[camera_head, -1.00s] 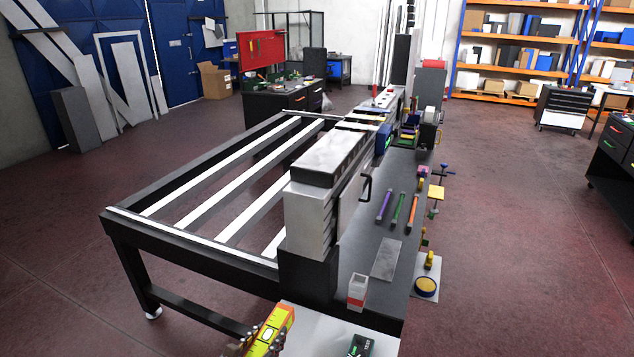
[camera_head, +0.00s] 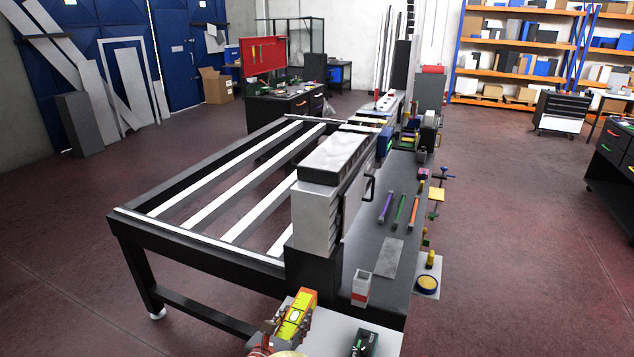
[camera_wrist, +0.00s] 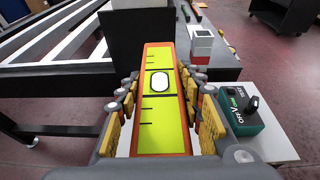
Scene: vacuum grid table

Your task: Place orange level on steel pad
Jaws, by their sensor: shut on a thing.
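The orange level (camera_head: 299,309), with a yellow-green face and a white oval vial window, is at the bottom of the head view. In the wrist view the level (camera_wrist: 162,125) points away from me, between both rows of finger pads. My gripper (camera_wrist: 165,105) is shut on it; the gripper also shows in the head view (camera_head: 296,326). A flat grey plate (camera_head: 387,258), which looks like the steel pad, lies on the dark bench top, farther off and to the right of the level. Nothing lies on the plate.
A white and red box (camera_head: 361,288) stands between the level and the plate. A black-green switch box (camera_wrist: 240,110) sits on the pale surface at right. A tall grey block (camera_head: 317,215) rises left of the bench top.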

